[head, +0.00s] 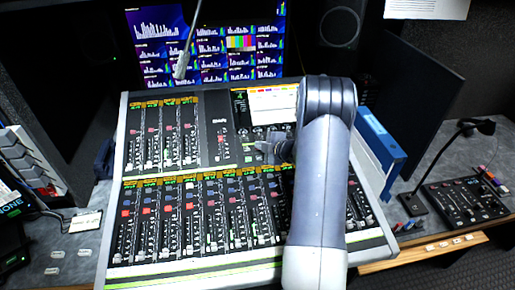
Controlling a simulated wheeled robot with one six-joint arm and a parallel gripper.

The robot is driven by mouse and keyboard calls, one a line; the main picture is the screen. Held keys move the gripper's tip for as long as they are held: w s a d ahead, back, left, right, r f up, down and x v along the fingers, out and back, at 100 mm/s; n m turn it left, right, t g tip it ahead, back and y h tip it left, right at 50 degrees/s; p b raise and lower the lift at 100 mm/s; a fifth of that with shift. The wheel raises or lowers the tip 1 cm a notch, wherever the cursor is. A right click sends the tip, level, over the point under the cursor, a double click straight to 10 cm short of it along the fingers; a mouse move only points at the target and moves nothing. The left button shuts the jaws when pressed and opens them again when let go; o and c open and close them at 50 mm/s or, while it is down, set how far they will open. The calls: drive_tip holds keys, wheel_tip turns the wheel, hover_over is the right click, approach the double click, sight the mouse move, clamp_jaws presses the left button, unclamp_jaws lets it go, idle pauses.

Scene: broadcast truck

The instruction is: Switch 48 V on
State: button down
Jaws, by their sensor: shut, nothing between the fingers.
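The audio mixing console (190,265) fills the middle of the head view, with rows of faders and coloured buttons. My arm reaches over its right part from the front. My gripper (262,147) is shut and empty, pointing left over the upper middle of the console, just below the small screen (272,102). I cannot tell whether it touches the panel. No 48 V label is readable at this size. My arm and gripper hide part of the controls on the right side.
A gooseneck microphone (181,68) hangs over the console's back edge before the monitor (205,45). A blue binder (380,140) stands right of the console. A smaller control box (465,202) with a gooseneck lies farther right. Desk space at the left (75,245) is partly free.

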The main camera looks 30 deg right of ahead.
drive_tip(key=shift+w+f+b, duration=0.15)
drive_tip(key=shift+f+b, duration=0.2)
drive_tip(key=shift+f, duration=0.05)
idle(0.4)
drive_tip(key=shift+r, duration=0.1)
drive_tip(key=shift+s+r+p, duration=0.3)
drive_tip(key=shift+r+p, duration=0.1)
drive_tip(key=shift+r, duration=0.3)
drive_tip(key=r+p, duration=0.1)
drive_tip(key=s+r+p, duration=0.1)
drive_tip(key=r, duration=0.1)
drive_tip(key=s+r, duration=0.1)
drive_tip(key=shift+a+r+p, duration=0.3)
drive_tip(key=shift+p, duration=0.1)
drive_tip(key=shift+w+f, duration=0.1)
drive_tip(key=shift+f, duration=0.05)
idle(0.6)
